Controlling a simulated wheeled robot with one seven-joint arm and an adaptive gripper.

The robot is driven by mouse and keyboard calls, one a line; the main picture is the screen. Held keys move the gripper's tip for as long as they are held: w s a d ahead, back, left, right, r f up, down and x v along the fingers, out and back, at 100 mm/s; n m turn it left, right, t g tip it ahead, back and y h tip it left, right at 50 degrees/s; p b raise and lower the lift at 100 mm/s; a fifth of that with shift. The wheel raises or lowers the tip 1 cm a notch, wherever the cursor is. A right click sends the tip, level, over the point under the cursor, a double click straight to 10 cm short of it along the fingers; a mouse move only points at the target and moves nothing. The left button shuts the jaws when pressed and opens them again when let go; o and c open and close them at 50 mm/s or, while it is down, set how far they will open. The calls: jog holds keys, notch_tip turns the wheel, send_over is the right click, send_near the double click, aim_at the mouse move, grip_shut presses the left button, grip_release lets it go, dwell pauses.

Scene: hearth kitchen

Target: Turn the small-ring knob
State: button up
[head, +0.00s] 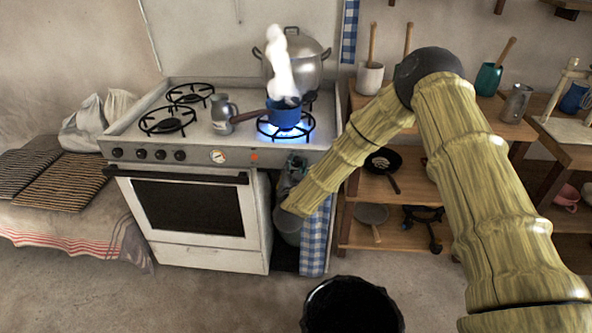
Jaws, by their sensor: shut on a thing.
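The white stove (190,220) has several dark knobs (150,154) at the left of its front panel. My arm reaches from the right to the right end of the panel. My gripper (296,163) is there at the panel's lower edge, small and partly hidden by my wrist. It is shut on a knob that it covers, so neither the knob's mark nor its angle can be read. A blue flame burns on the front right burner (285,128) under a small blue pan (284,115), with white steam rising.
A large steel pot (300,68) stands on the back right burner. A metal jug (222,115) stands between the burners, by the pan's handle. A checked towel (315,240) hangs right of the stove. A black bin (350,305) stands on the floor in front.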

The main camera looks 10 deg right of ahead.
jog(key=m+b, duration=0.1)
jog(key=m, duration=0.2)
jog(key=m+b, duration=0.2)
jog(key=shift+d+f+m, duration=0.1)
jog(key=shift+f+m, duration=0.1)
jog(key=shift+m, duration=0.2)
jog(key=m+b, duration=0.3)
jog(key=m, duration=0.1)
jog(key=shift+r+m, duration=0.1)
jog(key=shift+m, duration=0.2)
jog(key=shift+b, duration=0.3)
jog(key=o, duration=1)
jog(key=shift+o, duration=0.2)
jog(key=shift+s+r, duration=0.1)
jog(key=v, duration=1.2)
